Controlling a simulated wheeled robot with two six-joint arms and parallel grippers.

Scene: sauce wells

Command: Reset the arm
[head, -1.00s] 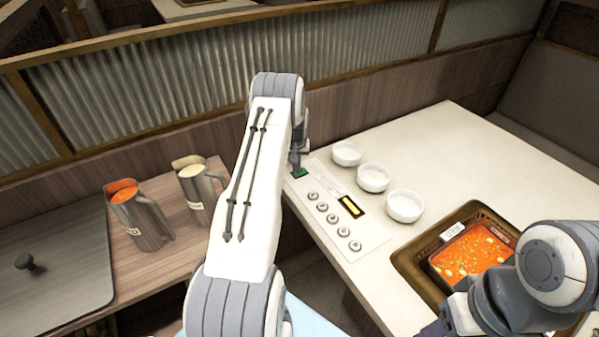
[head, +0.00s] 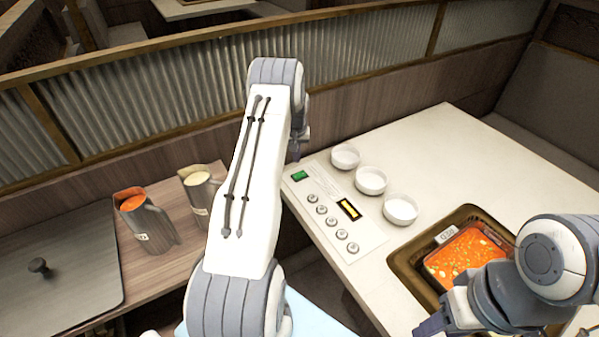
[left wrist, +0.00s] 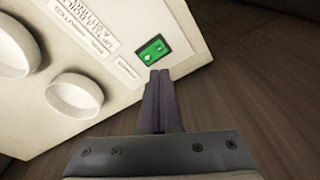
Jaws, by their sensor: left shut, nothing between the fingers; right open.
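My left arm reaches up through the middle of the head view, and its gripper (head: 294,152) shows in part behind the wrist, beyond the table's left edge. In the left wrist view the left gripper (left wrist: 158,78) is shut and empty, its fingertips just below a green switch (left wrist: 153,50). The green switch (head: 300,175) sits at the top left corner of the control panel (head: 360,244), clear of the gripper in the head view. My right gripper (head: 436,325) is at the lower right, only partly in view, in front of the pot.
Three white bowls (head: 371,181) stand in a row on the table (head: 455,135). A pot of red soup (head: 465,252) sits in a brown recess at the right. Two metal pitchers (head: 150,232) and a lidded counter (head: 60,262) are at the left.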

